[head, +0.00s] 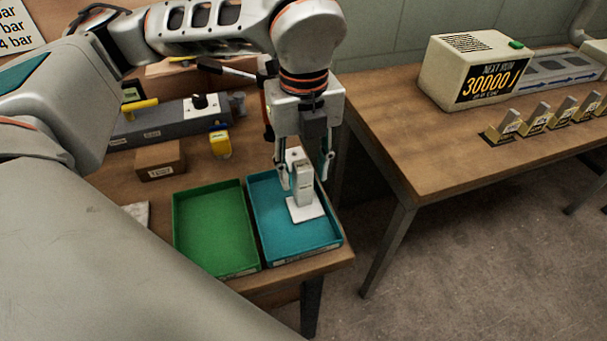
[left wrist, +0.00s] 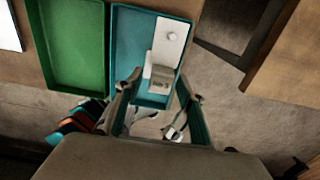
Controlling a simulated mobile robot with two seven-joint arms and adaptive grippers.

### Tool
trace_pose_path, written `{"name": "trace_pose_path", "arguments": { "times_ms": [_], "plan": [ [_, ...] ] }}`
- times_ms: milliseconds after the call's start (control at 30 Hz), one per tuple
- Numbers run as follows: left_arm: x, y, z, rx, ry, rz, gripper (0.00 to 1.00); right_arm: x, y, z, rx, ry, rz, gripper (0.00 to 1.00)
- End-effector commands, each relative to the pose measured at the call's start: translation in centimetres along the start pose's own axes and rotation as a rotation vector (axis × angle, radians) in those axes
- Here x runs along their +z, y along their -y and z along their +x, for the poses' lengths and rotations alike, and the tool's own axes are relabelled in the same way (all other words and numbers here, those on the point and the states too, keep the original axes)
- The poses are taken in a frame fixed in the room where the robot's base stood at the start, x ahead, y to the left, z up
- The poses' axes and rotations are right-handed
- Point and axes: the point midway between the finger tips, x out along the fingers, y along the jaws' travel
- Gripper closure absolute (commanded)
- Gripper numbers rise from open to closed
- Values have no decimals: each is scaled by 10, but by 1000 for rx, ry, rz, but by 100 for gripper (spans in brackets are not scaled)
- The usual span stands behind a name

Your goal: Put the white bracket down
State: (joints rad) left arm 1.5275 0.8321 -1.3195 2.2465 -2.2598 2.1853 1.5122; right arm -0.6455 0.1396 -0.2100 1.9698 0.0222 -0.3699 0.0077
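The white bracket (head: 306,208) stands upright in the teal tray (head: 264,257), with its flat base plate low over or on the tray floor; contact cannot be made out. In the left wrist view the bracket (left wrist: 168,45) shows its long plate with a round feature and its block near my fingers. My left gripper (head: 305,180) points down over the tray, with one finger on each side of the bracket's upright part. In the left wrist view the fingers of my left gripper (left wrist: 161,82) are apart, with gaps beside the block. My right gripper is not in view.
A green tray (head: 213,270) lies directly left of the teal one. A brown box (head: 160,161), a yellow object (head: 221,145) and a grey fixture (head: 170,122) stand behind. A second table (head: 420,150) at right carries a counter box (head: 470,70) and several angled pieces.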

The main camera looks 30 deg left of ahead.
Motion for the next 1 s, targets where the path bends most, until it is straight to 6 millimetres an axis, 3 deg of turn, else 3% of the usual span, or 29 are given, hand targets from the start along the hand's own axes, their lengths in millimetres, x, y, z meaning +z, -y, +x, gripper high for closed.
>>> {"name": "trace_pose_path", "arguments": {
  "times_ms": [200, 433, 633, 1000],
  "plan": [
    [1, 1, -48, -6, 4, 0, 62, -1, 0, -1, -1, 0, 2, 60],
    [0, 1, -87, -3, 3, 1, 62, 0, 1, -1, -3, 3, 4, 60],
    [0, 0, -100, -1, 1, 1, 62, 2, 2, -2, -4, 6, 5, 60],
    [0, 0, -101, 0, 0, 1, 62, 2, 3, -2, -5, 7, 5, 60]
  ]
}}
